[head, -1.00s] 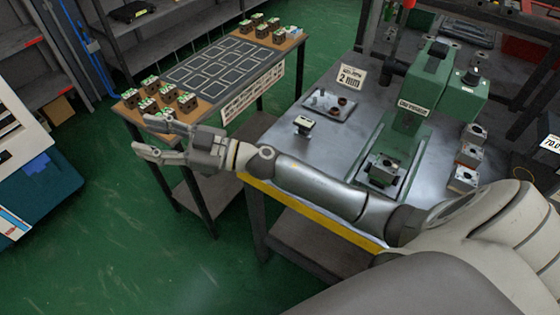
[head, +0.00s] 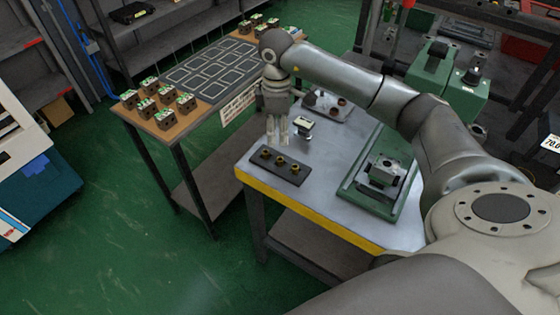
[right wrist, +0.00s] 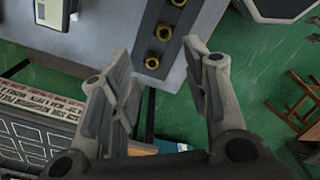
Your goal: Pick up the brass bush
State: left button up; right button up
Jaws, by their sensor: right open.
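Three brass bushes sit in a row on a dark tray (head: 294,175) at the front left of the grey work table. In the head view they are a left bush (head: 266,154), a middle bush (head: 280,161) and a right bush (head: 295,169). My right gripper (head: 277,142) points down above and just behind the tray's left end, apart from the bushes. In the right wrist view its fingers (right wrist: 160,85) are spread and empty, with the nearest bush (right wrist: 152,62) just beyond the tips. My left gripper is in neither view.
A small block with a pale top (head: 304,126) stands close right of my right gripper. Behind it is a plate with small parts (head: 335,116). A green press (head: 380,190) stands to the right. A side table (head: 205,75) with several valve blocks is at the left.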

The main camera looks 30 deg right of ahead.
send_over(280, 159)
jog(key=f, duration=0.2)
jog(key=w+f, duration=0.1)
jog(key=f, duration=0.1)
jog(key=shift+a+f+p, duration=0.1)
jog(key=shift+f+p, duration=0.2)
jog(key=f, duration=0.2)
jog(key=s+f+p, duration=0.1)
jog(key=f, duration=0.2)
jog(key=shift+p, duration=0.3)
jog(key=shift+f, duration=0.15)
grip_shut()
